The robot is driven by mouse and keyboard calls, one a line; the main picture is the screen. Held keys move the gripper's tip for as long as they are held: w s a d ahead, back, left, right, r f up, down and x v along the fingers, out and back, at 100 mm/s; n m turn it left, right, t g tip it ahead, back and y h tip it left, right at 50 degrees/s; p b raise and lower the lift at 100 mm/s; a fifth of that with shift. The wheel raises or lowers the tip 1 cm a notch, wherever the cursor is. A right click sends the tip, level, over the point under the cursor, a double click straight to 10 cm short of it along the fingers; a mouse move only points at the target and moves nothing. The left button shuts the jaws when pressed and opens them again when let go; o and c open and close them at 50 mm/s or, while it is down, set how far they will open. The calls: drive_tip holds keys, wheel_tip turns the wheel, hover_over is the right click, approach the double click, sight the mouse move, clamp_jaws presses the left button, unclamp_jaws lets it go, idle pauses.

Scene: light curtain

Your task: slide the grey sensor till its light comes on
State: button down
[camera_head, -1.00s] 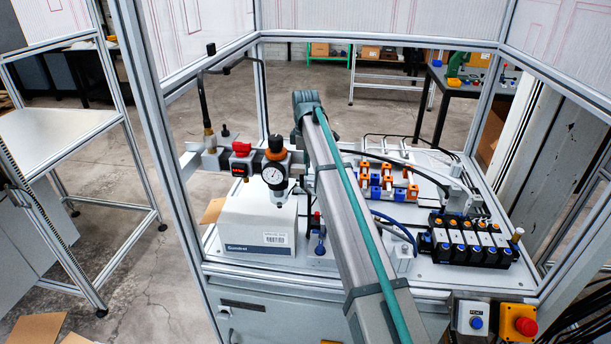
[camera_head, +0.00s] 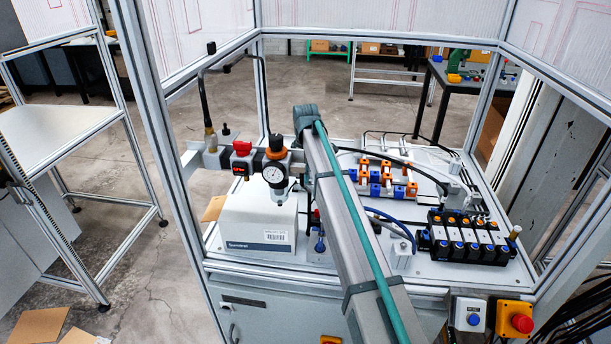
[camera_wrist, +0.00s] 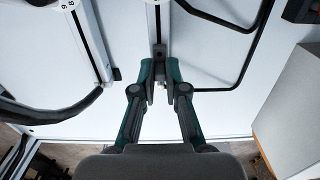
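In the wrist view, a small dark-grey block, which looks like the grey sensor (camera_wrist: 159,50), sits at the lower end of a narrow upright metal rail (camera_wrist: 158,18). My gripper (camera_wrist: 160,72) has its two teal-tipped fingers drawn close together, one on each side of the block. The block fills the narrow gap between the tips, so the fingers look shut on it. No lit light shows on it; its face is partly hidden by the fingers. In the head view, my arm hides my gripper and the sensor.
A white box (camera_head: 255,222) and a pressure gauge (camera_head: 273,174) stand left of my arm. A black valve block (camera_head: 465,242) is at the right. Cables and a bent black tube (camera_wrist: 252,65) run near the rail. Aluminium frame posts (camera_head: 157,130) surround the bench.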

drive_tip(key=shift+a, duration=0.1)
drive_tip(key=shift+a, duration=0.2)
drive_tip(key=c, duration=1.2)
unclamp_jaws()
drive_tip(key=shift+r, duration=0.1)
wheel_tip(320, 180, up, 12)
